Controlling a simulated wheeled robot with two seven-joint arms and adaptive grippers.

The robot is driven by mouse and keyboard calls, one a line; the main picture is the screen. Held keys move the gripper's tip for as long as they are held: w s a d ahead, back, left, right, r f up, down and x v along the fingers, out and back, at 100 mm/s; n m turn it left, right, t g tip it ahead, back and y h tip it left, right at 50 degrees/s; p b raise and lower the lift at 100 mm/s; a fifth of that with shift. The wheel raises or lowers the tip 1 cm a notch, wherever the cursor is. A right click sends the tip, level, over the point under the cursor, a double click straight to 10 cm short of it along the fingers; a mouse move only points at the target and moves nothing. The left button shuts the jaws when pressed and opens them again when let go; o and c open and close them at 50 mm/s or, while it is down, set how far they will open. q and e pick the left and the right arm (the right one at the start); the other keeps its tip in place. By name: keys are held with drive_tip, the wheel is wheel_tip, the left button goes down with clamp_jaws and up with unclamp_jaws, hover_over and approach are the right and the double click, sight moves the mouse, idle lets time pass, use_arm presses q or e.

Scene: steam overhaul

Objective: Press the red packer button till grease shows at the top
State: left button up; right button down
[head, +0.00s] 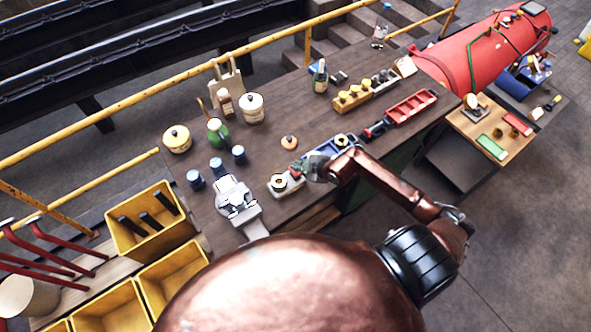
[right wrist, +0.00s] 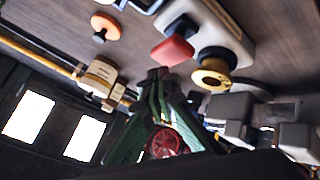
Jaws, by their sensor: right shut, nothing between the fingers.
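The packer (head: 290,186) is a pale block on the bench with a yellow-ringed, dark-centred round top. That ringed top (right wrist: 212,76) also shows in the right wrist view, right of the fingers. The red button (right wrist: 172,50) sticks out from the packer's pale body in the right wrist view. My right gripper (head: 308,170) is shut and empty beside the packer. Its fingertips (right wrist: 158,73) are close to the red button; I cannot tell whether they touch. I cannot make out any grease at the top. My left gripper is not in view.
A grey vise (head: 236,200) stands left of the packer, with several dark blue-topped jars behind it. Yellow bins (head: 172,276) stand at the lower left. The bench middle is fairly clear.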

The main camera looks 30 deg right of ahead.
sight(296, 172)
drive_tip(key=shift+f, duration=0.4)
drive_tip(key=shift+s+f+b, duration=0.1)
drive_tip(key=shift+f+b, duration=0.45)
drive_tip(key=shift+f, duration=0.6)
idle(1.2)
drive_tip(key=shift+r, duration=0.1)
drive_tip(key=shift+r+p, duration=1.4)
drive_tip(key=shift+p, duration=0.1)
drive_tip(key=shift+r, duration=0.1)
wheel_tip(296, 172, up, 5)
drive_tip(key=p, duration=0.5)
drive_tip(key=shift+p, duration=0.3)
